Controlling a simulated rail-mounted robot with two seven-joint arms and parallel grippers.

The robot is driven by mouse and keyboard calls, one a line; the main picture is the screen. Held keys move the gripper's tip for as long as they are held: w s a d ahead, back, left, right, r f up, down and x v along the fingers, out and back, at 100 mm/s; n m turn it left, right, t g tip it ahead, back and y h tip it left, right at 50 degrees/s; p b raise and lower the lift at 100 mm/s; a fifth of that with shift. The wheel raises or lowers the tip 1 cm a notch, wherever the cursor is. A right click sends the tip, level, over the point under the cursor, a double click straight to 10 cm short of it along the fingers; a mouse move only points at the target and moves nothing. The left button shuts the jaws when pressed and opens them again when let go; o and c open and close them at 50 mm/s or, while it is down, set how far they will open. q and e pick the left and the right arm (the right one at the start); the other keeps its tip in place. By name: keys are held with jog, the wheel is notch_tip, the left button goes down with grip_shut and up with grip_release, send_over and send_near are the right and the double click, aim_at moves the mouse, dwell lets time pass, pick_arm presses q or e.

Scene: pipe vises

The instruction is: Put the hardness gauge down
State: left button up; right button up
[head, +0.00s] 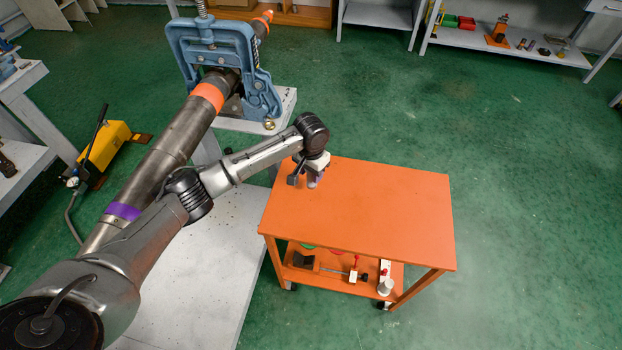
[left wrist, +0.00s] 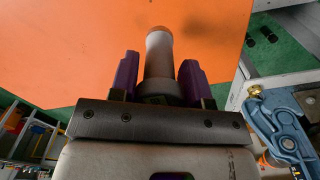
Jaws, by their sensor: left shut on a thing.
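My left gripper (head: 315,182) is at the far left part of the orange cart's top (head: 370,215), pointing down. In the left wrist view, its two purple fingers (left wrist: 158,80) are shut on the hardness gauge, a pale grey cylinder (left wrist: 160,58) with a rounded end. The gauge's far end points toward the orange top. I cannot tell whether it touches the surface. In the head view the gauge is mostly hidden by the gripper. My right gripper is not in view.
The rest of the cart top is clear. Its lower shelf (head: 333,278) holds several tools. A blue vise (head: 220,60) with a long pipe (head: 170,150) stands left of the cart, near my arm. A yellow pump (head: 103,145) sits on the green floor.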

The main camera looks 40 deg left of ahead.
aim_at(311, 179)
pick_arm(q)
notch_tip(311, 179, down, 4)
jog(key=shift+r+b, duration=0.2)
jog(key=shift+b, duration=0.25)
jog(key=o, duration=1)
jog(key=shift+f, duration=0.1)
notch_tip(311, 179, up, 12)
jog(key=p, duration=0.2)
jog(key=shift+p, duration=0.35)
